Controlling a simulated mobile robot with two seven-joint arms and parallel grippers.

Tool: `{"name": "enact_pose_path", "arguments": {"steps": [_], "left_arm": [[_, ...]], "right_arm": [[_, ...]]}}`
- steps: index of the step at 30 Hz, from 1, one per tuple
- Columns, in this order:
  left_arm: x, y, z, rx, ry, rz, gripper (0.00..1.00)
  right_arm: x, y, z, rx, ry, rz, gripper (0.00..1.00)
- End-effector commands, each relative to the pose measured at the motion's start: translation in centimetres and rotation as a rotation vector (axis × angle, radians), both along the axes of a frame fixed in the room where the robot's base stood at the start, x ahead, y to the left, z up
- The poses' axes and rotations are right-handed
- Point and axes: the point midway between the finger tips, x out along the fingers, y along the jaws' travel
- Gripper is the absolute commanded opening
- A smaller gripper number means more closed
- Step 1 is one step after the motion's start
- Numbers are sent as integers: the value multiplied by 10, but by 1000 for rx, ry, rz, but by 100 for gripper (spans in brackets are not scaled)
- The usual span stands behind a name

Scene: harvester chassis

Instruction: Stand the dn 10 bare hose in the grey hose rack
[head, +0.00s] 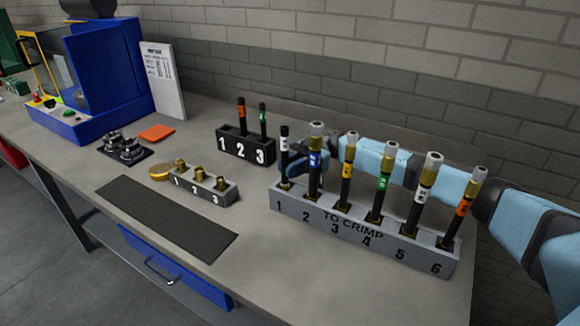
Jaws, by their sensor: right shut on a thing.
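The grey hose rack (320,222), marked TO CRIMP with slots 1 to 6, stands at the bench's right. A bare black hose (284,171) with a white band is upright at slot 1; it lacks the silver top of the other hoses. My right arm reaches in from the right behind the rack. My right gripper (293,163) is shut on this bare hose. Its fingers are partly hidden behind the slot 2 hose. The hose's lower end is at the slot 1 opening; I cannot tell how deep it sits. My left gripper is not in view.
Several silver-topped hoses, including a blue-banded one (314,182), fill slots 2 to 6. A black rack (246,148) holds two bare hoses. A small grey block (205,193) holds brass fittings. A dark mat (166,216) lies in front. A blue machine (103,62) stands at left.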

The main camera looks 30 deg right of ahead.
Motion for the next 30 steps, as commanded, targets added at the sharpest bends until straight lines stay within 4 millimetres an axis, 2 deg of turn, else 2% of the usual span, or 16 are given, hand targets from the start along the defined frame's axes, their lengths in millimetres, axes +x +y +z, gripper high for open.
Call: {"name": "enact_pose_path", "arguments": {"steps": [9, 25, 26, 29, 30], "left_arm": [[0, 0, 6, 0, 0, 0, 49], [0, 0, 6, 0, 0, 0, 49], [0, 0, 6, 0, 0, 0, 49], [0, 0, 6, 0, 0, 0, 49], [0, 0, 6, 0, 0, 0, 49]], "right_arm": [[-1, 0, -1, -2, 5, 1, 0], [-1, 0, -4, -2, 5, 1, 0], [-1, 0, -4, -2, 5, 1, 25], [-1, 0, -4, -2, 5, 1, 48], [-1, 0, -4, -2, 5, 1, 48]]}}
